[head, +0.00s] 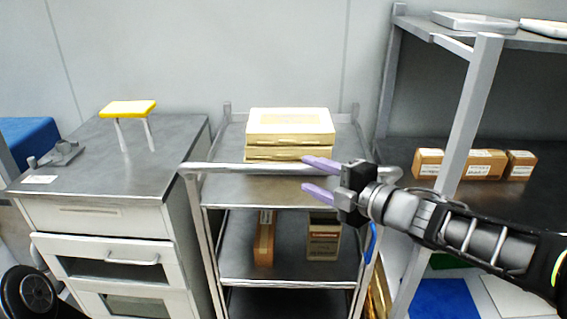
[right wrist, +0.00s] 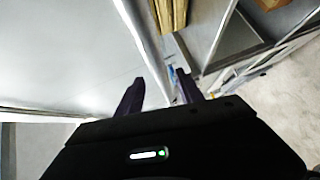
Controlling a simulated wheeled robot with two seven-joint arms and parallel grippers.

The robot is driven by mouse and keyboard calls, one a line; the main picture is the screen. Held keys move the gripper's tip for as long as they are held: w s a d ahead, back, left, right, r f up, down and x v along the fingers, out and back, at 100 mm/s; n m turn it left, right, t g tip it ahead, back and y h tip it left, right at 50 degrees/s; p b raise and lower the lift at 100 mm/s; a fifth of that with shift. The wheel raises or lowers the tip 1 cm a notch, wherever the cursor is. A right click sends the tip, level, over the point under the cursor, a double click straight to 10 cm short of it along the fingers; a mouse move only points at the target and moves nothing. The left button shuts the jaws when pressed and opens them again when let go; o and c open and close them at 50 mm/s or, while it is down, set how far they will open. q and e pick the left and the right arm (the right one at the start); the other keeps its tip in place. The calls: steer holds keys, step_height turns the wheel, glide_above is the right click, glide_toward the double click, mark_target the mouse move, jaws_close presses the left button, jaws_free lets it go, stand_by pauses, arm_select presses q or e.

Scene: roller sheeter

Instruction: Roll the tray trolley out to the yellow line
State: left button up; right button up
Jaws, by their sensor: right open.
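The tray trolley (head: 270,187) is a metal shelved cart standing between a cabinet and a rack. Its push handle (head: 240,169) runs across the front at the top; the bar also shows in the right wrist view (right wrist: 145,40). My right gripper (head: 320,178) is open at the right half of the handle, its purple fingers pointing left. In the right wrist view the bar runs up between the two fingers (right wrist: 160,85); whether it touches either one I cannot tell. My left gripper is out of view. I cannot make out the yellow line.
Flat boxes (head: 290,127) are stacked on the trolley's top, with cartons (head: 323,240) on the shelf below. A drawer cabinet (head: 100,225) with a yellow-topped stand (head: 128,108) is close on the left. A metal rack (head: 462,110) with cartons (head: 484,164) is on the right.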

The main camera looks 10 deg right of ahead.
mark_target(287, 166)
steer(key=shift+x, duration=4.05)
steer(key=shift+s, duration=0.1)
jaws_close()
